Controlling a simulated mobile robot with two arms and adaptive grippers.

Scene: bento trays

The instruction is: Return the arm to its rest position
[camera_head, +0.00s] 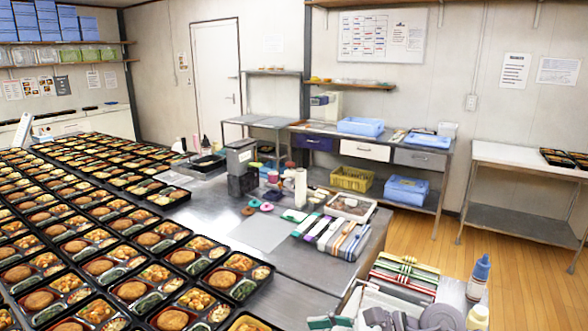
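Neither of my arms nor grippers can be made out in the head view. Many black bento trays (132,290) filled with food stand in close rows on the steel table (310,268) at the left and centre. Each shows a brown patty and other foods in separate compartments.
Banded bundles (345,238), a container (352,206) and small bottles stand on the steel table. A blue-capped bottle (478,278) and grey items (400,308), some unclear, are at the lower right. Wooden floor (530,275) is clear at the right. A counter (440,160) stands behind.

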